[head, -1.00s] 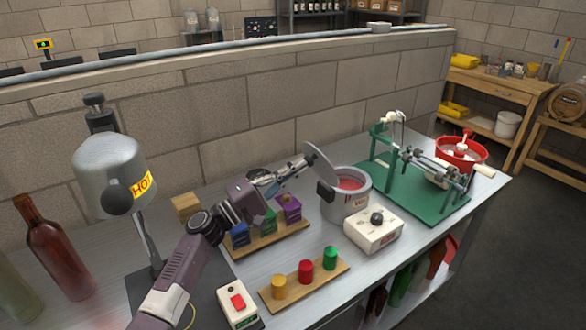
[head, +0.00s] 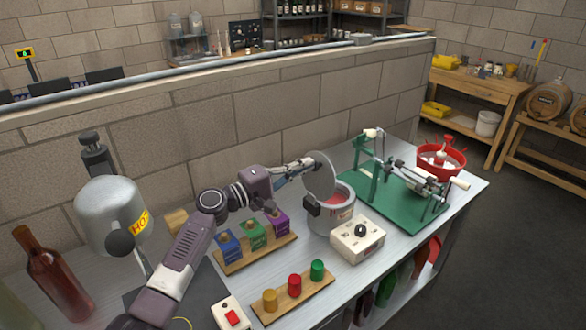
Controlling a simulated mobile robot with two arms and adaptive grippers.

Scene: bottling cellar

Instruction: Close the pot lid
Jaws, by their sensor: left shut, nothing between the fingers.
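The pot (head: 340,217) is a grey round vessel with red contents partly visible inside, standing on the metal bench. Its grey disc lid (head: 321,178) stands raised and steeply tilted at the pot's left rim, so the pot is open. A dark block (head: 312,206) sits on the pot's side below the lid. My left gripper (head: 312,162) is shut and empty, its fingertips at the upper left edge of the lid; I cannot tell whether they touch it. My right gripper is not in view.
A white control box with a black knob (head: 357,240) stands in front of the pot. A green-based machine (head: 405,213) is to its right. Red, green and yellow pegs (head: 294,284) stand nearer. A red bowl (head: 441,164) is far right.

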